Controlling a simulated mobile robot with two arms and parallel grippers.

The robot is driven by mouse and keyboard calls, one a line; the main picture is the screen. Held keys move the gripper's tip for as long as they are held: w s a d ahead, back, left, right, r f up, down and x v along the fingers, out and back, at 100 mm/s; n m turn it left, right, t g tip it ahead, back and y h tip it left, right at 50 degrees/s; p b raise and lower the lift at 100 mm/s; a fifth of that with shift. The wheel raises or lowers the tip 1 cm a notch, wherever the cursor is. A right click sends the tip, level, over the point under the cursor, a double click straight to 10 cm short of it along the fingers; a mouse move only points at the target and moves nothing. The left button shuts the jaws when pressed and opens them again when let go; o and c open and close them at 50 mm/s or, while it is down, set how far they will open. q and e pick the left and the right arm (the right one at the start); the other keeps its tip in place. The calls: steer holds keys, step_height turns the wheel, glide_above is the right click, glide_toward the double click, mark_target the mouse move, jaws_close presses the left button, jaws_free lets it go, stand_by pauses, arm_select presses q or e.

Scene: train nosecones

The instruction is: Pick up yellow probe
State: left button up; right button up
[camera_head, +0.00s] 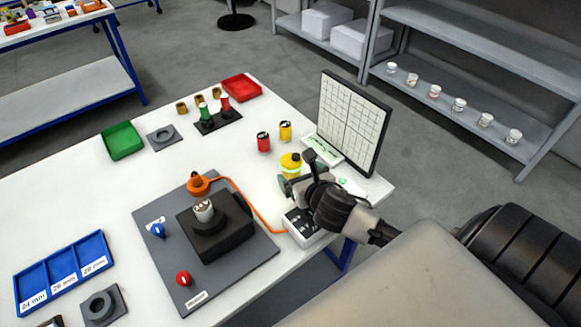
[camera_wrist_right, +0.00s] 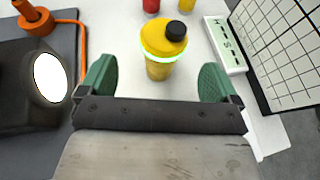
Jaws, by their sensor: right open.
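The yellow probe (camera_head: 291,161) stands upright on the white table near its right side. In the right wrist view the yellow probe (camera_wrist_right: 162,42) has a black cap and a pale glowing ring. My right gripper (camera_head: 296,182) is beside it, on its near side. In the right wrist view my right gripper (camera_wrist_right: 157,78) is open, with its green fingers apart. The probe's lower part shows between and just beyond the fingers, and nothing is held. My left gripper is not in view.
A gridded panel (camera_head: 354,122) stands right of the probe. Red (camera_head: 263,142) and yellow (camera_head: 285,131) cans stand behind it. An orange cable (camera_head: 250,205) runs from an orange piece (camera_head: 198,184) on the dark fixture (camera_head: 213,229). A white box (camera_head: 303,227) sits beneath my right arm.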

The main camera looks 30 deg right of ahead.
mark_target(291, 162)
steer(key=shift+x, duration=1.05)
steer(key=x, duration=0.1)
steer(key=p+x, duration=0.1)
steer(key=x, duration=0.2)
steer(key=shift+w+d+r, duration=0.15)
steer(key=shift+d+r, duration=0.1)
steer(key=shift+w+f, duration=0.2)
steer(key=shift+w, duration=0.15)
steer(key=shift+w+f, duration=0.15)
steer(key=shift+w, duration=0.05)
steer(key=shift+s, duration=0.1)
steer(key=shift+c, duration=0.5)
steer(key=c, duration=1)
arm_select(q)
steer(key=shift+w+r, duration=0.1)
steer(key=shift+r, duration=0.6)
